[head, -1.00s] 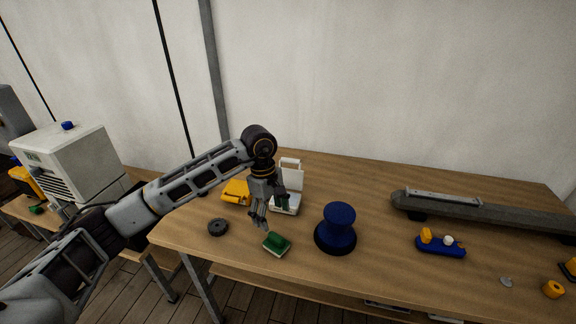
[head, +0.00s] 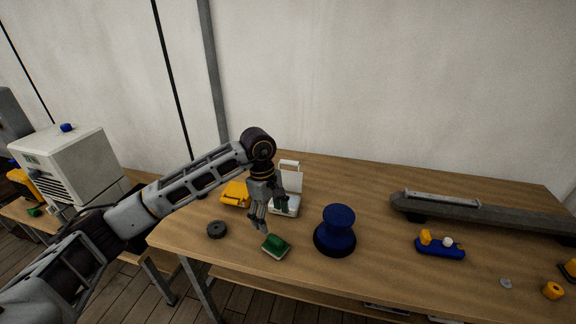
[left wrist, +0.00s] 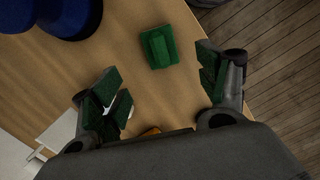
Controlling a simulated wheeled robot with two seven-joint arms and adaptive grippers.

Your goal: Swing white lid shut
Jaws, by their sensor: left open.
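A small white box (head: 283,209) stands on the table with its white lid (head: 291,180) raised upright at the back, a handle frame at the lid's top. My left gripper (head: 271,217) is open and empty, pointing down just in front and to the left of the box, and hides part of it. In the left wrist view the open fingers (left wrist: 165,92) have bare wood between them. White parts of the box (left wrist: 60,132) show at the lower left there, partly hidden by the gripper; I cannot tell lid from body. My right gripper is not in view.
A green block (head: 276,246) lies just in front of the gripper. A yellow case (head: 236,193) stands left of the box, a dark ring (head: 217,230) front left, a blue spool (head: 335,230) to the right. A long grey spar (head: 480,212) lies further right. The table's back middle is clear.

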